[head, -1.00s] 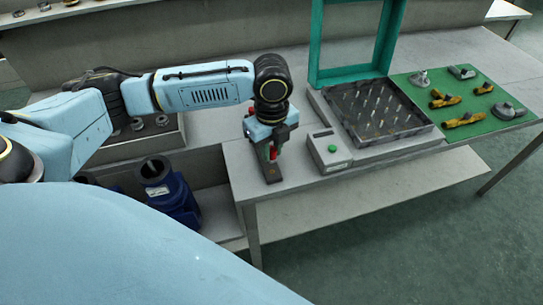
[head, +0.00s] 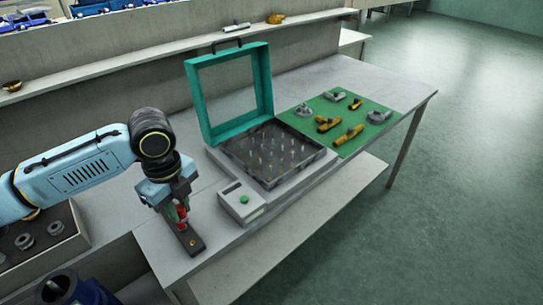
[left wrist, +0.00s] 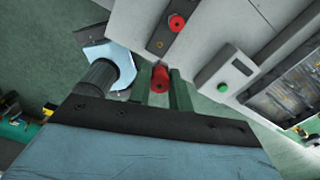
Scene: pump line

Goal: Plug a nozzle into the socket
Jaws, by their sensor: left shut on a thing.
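My left gripper (head: 178,209) is shut on a red nozzle (left wrist: 160,78), which shows between its green fingers in the left wrist view. The gripper points down over a narrow dark plate (head: 191,243) at the near left corner of the grey table. In the left wrist view, a second red round piece with a dark centre (left wrist: 177,22) sits on the dark plate (left wrist: 158,44), apart from the held nozzle. I cannot tell whether that piece is the socket. The gripper partly hides the plate in the head view. My right gripper is not in view.
A grey fixture with a pin bed (head: 272,152), raised teal frame (head: 196,107) and green-button box (head: 241,203) stands right of the gripper. A green mat (head: 313,103) holds several metal parts. A tray of rings (head: 72,246) and a blue pump (head: 90,294) are left.

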